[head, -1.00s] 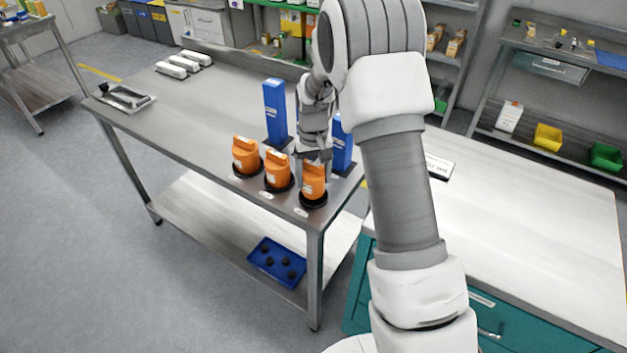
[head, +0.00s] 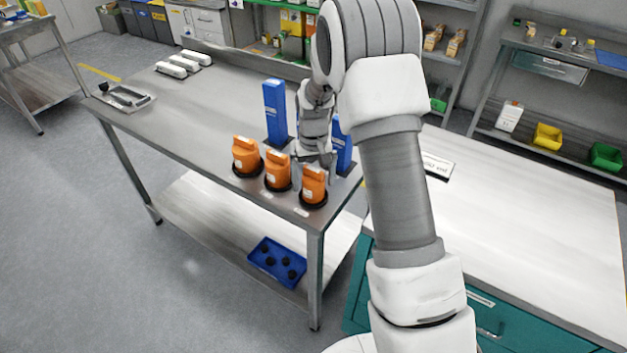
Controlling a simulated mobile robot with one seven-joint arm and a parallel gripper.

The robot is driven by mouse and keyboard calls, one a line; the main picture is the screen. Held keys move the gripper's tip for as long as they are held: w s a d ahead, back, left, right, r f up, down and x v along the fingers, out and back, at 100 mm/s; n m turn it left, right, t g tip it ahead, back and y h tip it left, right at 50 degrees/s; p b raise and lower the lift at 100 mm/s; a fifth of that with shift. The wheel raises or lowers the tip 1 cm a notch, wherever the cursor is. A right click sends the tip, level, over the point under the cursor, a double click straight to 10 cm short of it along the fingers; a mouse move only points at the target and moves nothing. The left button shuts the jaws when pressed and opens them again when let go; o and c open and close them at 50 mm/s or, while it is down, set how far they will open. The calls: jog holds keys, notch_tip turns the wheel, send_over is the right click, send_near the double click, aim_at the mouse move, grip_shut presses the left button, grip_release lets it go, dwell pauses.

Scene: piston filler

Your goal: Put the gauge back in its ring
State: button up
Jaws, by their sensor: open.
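Three orange gauges stand in a row near the right end of the steel table: a left one (head: 246,155), a middle one (head: 277,170) and a right one (head: 313,185). Each stands upright in a black ring; the right ring (head: 314,202) is nearest the table's front corner. My gripper (head: 322,172) is open, just behind and above the right gauge, and its fingers partly overlap that gauge's top edge in the view. I cannot tell whether they touch it. The right gauge appears seated in its ring.
Two blue upright blocks (head: 275,111) stand behind the gauges, one partly hidden by my arm. A metal tray (head: 124,98) and several white items (head: 178,66) lie on the table's far left. The table's middle is clear. A blue tray (head: 277,262) sits on the lower shelf.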

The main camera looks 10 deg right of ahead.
notch_tip(320, 180, up, 12)
jog(key=shift+f, duration=0.2)
jog(key=s+r+t, duration=0.3)
jog(key=s+r, duration=1.1)
jog(key=s+t, duration=0.2)
jog(key=s, duration=1.3)
jog(key=shift+s+r+t, duration=0.2)
jog(key=shift+r+t, duration=0.1)
jog(key=shift+r, duration=0.05)
